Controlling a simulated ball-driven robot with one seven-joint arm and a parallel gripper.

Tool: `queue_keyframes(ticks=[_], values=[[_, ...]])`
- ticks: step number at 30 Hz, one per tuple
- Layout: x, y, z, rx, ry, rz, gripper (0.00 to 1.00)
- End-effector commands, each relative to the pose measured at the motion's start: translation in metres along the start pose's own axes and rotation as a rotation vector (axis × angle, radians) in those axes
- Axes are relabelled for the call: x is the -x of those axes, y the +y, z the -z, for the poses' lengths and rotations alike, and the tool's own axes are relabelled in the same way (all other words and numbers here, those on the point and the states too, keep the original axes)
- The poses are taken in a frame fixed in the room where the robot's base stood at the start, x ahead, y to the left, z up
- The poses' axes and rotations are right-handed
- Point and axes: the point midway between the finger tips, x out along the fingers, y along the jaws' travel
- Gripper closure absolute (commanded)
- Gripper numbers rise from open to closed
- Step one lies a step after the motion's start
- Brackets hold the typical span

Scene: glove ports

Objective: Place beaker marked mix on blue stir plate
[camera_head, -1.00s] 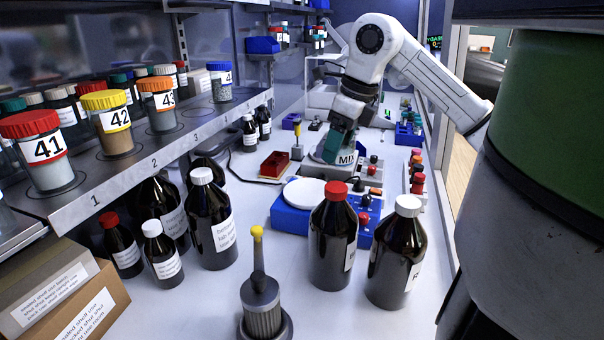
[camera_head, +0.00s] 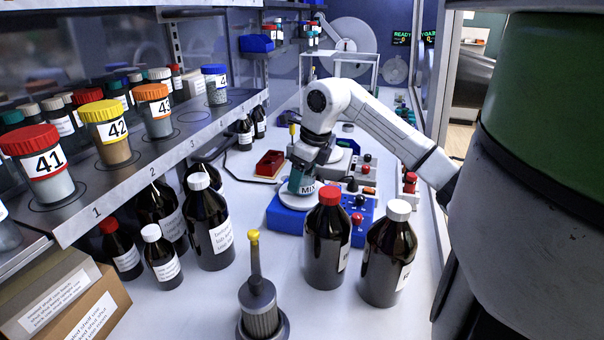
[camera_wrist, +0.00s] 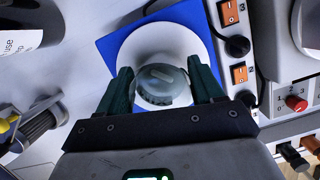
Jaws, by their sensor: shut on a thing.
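The beaker marked MIX (camera_head: 306,188) is held in my gripper (camera_head: 302,174), which is shut on it. It looks upright over the white round top (camera_head: 287,199) of the blue stir plate (camera_head: 286,221). I cannot tell whether its base touches the top or hovers just above it. In the wrist view the beaker (camera_wrist: 162,85) sits between the dark green fingers of my gripper (camera_wrist: 163,84), with the white top (camera_wrist: 190,45) and a blue corner (camera_wrist: 103,48) around it.
Dark bottles with a red cap (camera_head: 328,240) and a white cap (camera_head: 388,255) stand in front of the plate. A burner-like stand (camera_head: 260,300) is nearer. Another device with a red block (camera_head: 269,164) lies at left. A shelf of numbered jars (camera_head: 110,150) runs along the left.

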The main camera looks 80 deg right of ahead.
Motion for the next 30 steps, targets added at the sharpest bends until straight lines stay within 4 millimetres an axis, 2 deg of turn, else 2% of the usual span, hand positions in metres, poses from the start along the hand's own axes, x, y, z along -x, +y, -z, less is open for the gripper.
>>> queue_keyframes(ticks=[11,12,19,30], values=[[-0.0039,0.0000,0.0010,0.002,-0.001,0.001,0.69],[-0.0026,0.0001,0.0007,0.001,-0.001,0.001,0.31],[-0.0023,0.0001,0.0006,0.001,-0.001,0.001,0.09],[0.0036,0.0001,-0.0011,0.001,-0.001,0.001,0.08]])
